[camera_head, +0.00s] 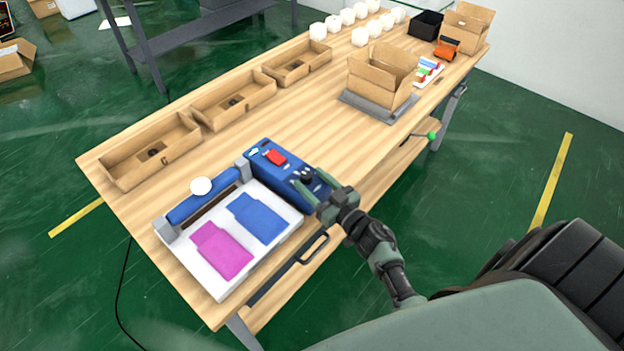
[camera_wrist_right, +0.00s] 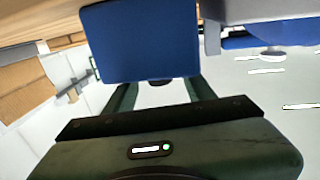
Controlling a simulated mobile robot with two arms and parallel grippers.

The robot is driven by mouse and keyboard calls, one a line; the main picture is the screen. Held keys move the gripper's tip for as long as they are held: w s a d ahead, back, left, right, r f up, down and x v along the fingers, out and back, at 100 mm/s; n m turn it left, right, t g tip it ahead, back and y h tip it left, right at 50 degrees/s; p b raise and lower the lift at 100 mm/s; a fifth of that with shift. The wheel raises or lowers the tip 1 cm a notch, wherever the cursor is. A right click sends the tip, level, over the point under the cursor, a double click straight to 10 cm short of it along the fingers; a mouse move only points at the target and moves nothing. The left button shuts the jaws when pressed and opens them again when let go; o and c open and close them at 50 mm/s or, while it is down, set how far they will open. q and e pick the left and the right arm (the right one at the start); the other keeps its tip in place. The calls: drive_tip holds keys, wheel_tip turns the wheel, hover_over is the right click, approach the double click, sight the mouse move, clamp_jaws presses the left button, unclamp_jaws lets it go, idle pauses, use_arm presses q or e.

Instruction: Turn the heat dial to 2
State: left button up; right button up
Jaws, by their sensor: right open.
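The blue sealing machine (camera_head: 262,158) stands on the wooden table, with a red switch (camera_head: 276,157) on its top. A dark knob (camera_head: 306,176), which looks like the heat dial, sits at the end of the blue housing nearest my arm. The number it points to is too small to read. My right gripper (camera_head: 316,188) is open at that end, its fingers close to the dial; I cannot tell whether they touch it. In the right wrist view, the blue housing (camera_wrist_right: 140,40) fills the space ahead of the open fingers, and the dial is mostly hidden. My left gripper is not in view.
A white tray (camera_head: 225,283) beside the machine holds a pink pouch (camera_head: 221,250) and a blue pouch (camera_head: 259,217). Cardboard trays (camera_head: 150,153) line the far edge. An open box (camera_head: 382,76) stands further right. Bare wood lies between them.

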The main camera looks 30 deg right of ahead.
drive_tip(key=shift+w, duration=0.15)
clamp_jaws()
drive_tip(key=shift+d+n+y, duration=0.1)
drive_tip(key=shift+n+y, duration=0.2)
drive_tip(key=shift+y, duration=0.2)
drive_tip(key=shift+d+n+g+y, duration=0.15)
drive_tip(key=shift+n+g+y, duration=0.15)
drive_tip(key=shift+n+y, duration=0.3)
drive_tip(key=shift+w+d+f+n+g+y+b, duration=0.1)
drive_tip(key=shift+n+g+y+b, duration=0.1)
drive_tip(key=shift+n+y, duration=0.3)
drive_tip(key=shift+d+n+g+y+b, duration=0.1)
drive_tip(key=shift+n+g+y, duration=0.1)
drive_tip(key=shift+y, duration=0.5)
drive_tip(key=n+g+y+b, duration=0.2)
drive_tip(key=b, duration=0.1)
drive_tip(key=n+g+y+b, duration=0.1)
drive_tip(key=n+y+b, duration=0.1)
drive_tip(key=b, duration=0.1)
drive_tip(key=n+g+y+b, duration=0.1)
drive_tip(key=g+y+b, duration=0.1)
drive_tip(key=y+b, duration=0.1)
drive_tip(key=shift+w+d+f+n+g, duration=0.2)
drive_tip(key=shift+w+d+n+g, duration=0.1)
drive_tip(key=shift+w+d+n, duration=0.1)
drive_tip(key=shift+r+n+g+y+b, duration=0.25)
drive_tip(key=shift+n+g+y+b, duration=0.25)
drive_tip(key=shift+g+b, duration=0.4)
